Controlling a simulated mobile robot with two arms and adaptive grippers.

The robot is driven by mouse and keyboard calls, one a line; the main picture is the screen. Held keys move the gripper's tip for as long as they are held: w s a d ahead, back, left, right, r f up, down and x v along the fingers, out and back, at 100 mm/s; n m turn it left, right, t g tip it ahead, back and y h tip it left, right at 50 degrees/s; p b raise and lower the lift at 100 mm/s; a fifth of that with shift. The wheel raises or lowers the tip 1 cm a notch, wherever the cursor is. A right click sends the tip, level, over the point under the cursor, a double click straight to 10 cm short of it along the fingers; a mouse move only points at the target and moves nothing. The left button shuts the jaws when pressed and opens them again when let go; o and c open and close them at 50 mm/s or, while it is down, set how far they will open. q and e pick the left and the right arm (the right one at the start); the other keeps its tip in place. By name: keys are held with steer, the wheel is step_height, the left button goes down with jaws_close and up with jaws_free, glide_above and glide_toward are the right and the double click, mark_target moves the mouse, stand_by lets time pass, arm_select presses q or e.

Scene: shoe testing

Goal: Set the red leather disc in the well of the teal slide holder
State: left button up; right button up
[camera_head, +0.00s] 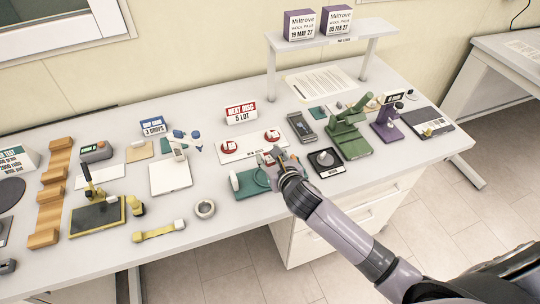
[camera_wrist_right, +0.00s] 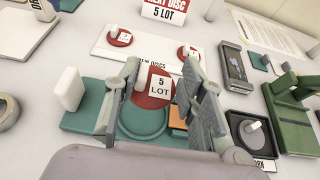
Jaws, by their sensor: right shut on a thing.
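The red disc (camera_wrist_right: 152,101) has a pale upright grip and a white tag reading 5 LOT. My right gripper (camera_wrist_right: 160,76) is shut on the disc, which is between its fingers. The teal slide holder (camera_wrist_right: 83,117) lies below, with a white block at its left end. The disc overlaps the far part of the round well (camera_wrist_right: 143,123) in the right wrist view; I cannot tell whether they touch. In the head view the holder (camera_head: 240,190) is at the table's front, partly hidden by my right gripper (camera_head: 272,160). My left gripper is not in view.
Two other red discs (camera_head: 229,147) (camera_head: 272,135) lie on a white card (camera_head: 252,145) behind the holder. A black tray (camera_head: 325,160) and a green press (camera_head: 349,130) stand to the right. A tape roll (camera_head: 205,209) lies at left. An orange piece (camera_wrist_right: 178,121) shows beside the well.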

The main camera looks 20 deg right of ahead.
mark_target(270, 164)
steer(key=shift+d+r+p, duration=0.1)
steer(key=shift+p, duration=0.3)
steer(key=shift+f, duration=0.4)
step_height(270, 164, down, 3)
steer(key=b, duration=0.2)
steer(key=shift+f+b, duration=0.2)
steer(key=shift+b, duration=0.1)
steer(key=shift+f+b, duration=0.55)
steer(key=shift+f, duration=0.35)
steer(key=shift+p, duration=0.4)
steer(key=shift+p, duration=0.6)
steer(key=shift+s+f+b, duration=0.15)
steer(key=shift+f+b, duration=0.5)
steer(key=shift+f, duration=0.35)
stand_by(0.5)
steer(key=o, duration=0.8)
steer(key=shift+f, duration=0.1)
